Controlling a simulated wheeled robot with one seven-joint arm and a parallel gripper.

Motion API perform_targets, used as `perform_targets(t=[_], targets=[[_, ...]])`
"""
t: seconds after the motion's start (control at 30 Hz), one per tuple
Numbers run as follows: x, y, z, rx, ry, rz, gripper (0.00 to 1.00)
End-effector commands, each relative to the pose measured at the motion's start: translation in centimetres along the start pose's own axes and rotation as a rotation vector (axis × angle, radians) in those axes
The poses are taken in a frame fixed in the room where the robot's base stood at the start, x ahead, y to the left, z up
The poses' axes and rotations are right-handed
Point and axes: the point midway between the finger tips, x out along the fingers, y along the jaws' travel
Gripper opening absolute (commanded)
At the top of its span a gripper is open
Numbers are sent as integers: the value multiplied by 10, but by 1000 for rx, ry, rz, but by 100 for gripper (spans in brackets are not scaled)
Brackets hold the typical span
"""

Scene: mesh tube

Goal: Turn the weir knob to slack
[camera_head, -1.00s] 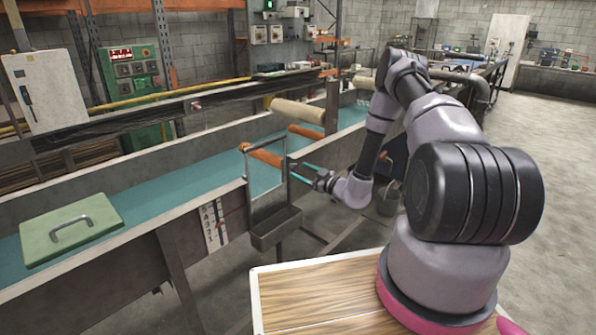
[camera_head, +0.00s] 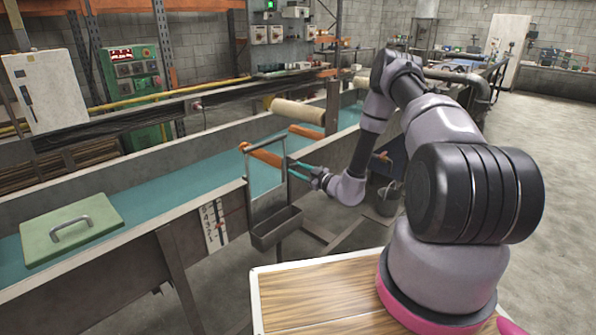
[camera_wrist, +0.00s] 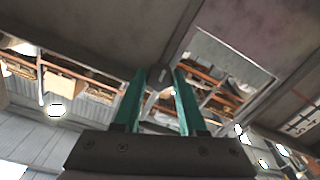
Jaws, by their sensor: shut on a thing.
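The weir knob (camera_wrist: 160,75) is a small dark round knob with a pale mark on its face. In the wrist view it sits between the tips of my two teal fingers, on a grey metal upright. My gripper (camera_wrist: 158,82) is shut on it. In the head view my gripper (camera_head: 291,163) reaches leftward to the right upright of the weir's metal frame (camera_head: 286,185). The knob is too small to make out there. No slack label is readable in either view.
The weir frame stands at the side of a long channel with a teal bed (camera_head: 150,195). A metal trough (camera_head: 277,229) hangs below it, and a numbered scale plate (camera_head: 214,222) is to its left. A green lid (camera_head: 72,228) lies on the channel. A bucket (camera_head: 387,197) stands behind my arm.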

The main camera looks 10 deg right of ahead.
Motion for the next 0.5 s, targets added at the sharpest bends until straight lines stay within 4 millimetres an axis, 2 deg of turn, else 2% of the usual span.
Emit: perform_targets(t=[0.2, 0.5], targets=[[0, 0, 0, -154, -1, 0, 0], [-1, 0, 1, -169, -1, 0, 0]])
